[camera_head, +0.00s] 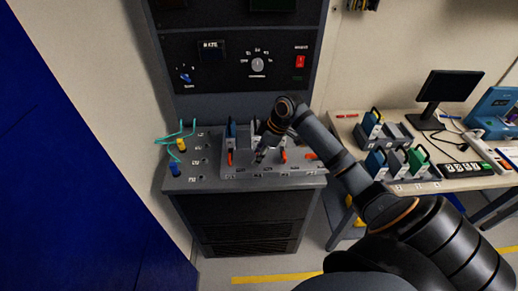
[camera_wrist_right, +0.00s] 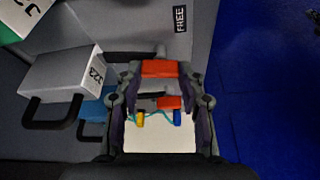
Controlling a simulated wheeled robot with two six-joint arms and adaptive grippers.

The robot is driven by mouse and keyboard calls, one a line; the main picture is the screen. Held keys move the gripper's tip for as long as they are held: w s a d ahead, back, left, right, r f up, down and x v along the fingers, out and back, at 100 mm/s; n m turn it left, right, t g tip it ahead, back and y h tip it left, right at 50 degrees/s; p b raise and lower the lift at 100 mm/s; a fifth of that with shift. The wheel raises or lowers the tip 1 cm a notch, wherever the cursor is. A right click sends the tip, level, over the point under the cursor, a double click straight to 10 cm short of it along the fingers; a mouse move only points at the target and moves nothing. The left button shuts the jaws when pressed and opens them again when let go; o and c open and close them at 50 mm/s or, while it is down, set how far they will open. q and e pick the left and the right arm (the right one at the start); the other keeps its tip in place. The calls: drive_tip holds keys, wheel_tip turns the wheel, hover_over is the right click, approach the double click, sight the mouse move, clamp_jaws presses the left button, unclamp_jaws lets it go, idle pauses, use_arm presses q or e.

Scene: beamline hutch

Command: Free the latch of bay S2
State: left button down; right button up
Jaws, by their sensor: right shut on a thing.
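My right gripper (camera_head: 261,154) is over the grey bay deck (camera_head: 208,181) in the head view, pointing down. In the right wrist view, my right gripper (camera_wrist_right: 160,72) has its fingers on both sides of an orange latch handle (camera_wrist_right: 160,68) and is shut on it. A second orange latch (camera_wrist_right: 170,103) shows beyond it. In the head view orange latches stand at the left (camera_head: 229,158) and right (camera_head: 283,155) of the gripper. The bay labels are too small to read there, so I cannot tell which bay is held. My left gripper is not in view.
A blue module (camera_head: 232,130) stands in the deck. In the wrist view, a pale grey module (camera_wrist_right: 62,72) with a black handle is close at left. Yellow and blue plugs with green cables (camera_head: 181,145) are at the deck's left. A side table (camera_head: 440,150) holds more modules and a monitor.

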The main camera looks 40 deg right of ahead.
drive_tip(key=m+h+p, duration=0.1)
drive_tip(key=m+p, duration=0.2)
drive_tip(key=p, duration=0.2)
drive_tip(key=m+t+h+p, duration=0.1)
drive_tip(key=m+p, duration=0.3)
drive_tip(key=m+h+p, duration=0.1)
drive_tip(key=m+p, duration=0.3)
drive_tip(key=p, duration=0.1)
drive_tip(key=shift+s+a+r+h+p, duration=0.1)
drive_tip(key=shift+a+r+h+p, duration=0.2)
drive_tip(key=shift+a+r, duration=0.1)
drive_tip(key=shift+f+m+h+p, duration=0.2)
drive_tip(key=shift+m+h+p, duration=0.3)
drive_tip(key=shift+m+p, duration=0.5)
drive_tip(key=shift+f+m+h, duration=0.1)
drive_tip(key=shift+m+h, duration=0.3)
drive_tip(key=shift+m, duration=0.8)
drive_tip(key=shift+p, duration=0.3)
drive_tip(key=o, duration=1.2)
drive_tip(key=shift+f, duration=0.1)
drive_tip(key=shift+c, duration=0.2)
drive_tip(key=v, duration=1.2)
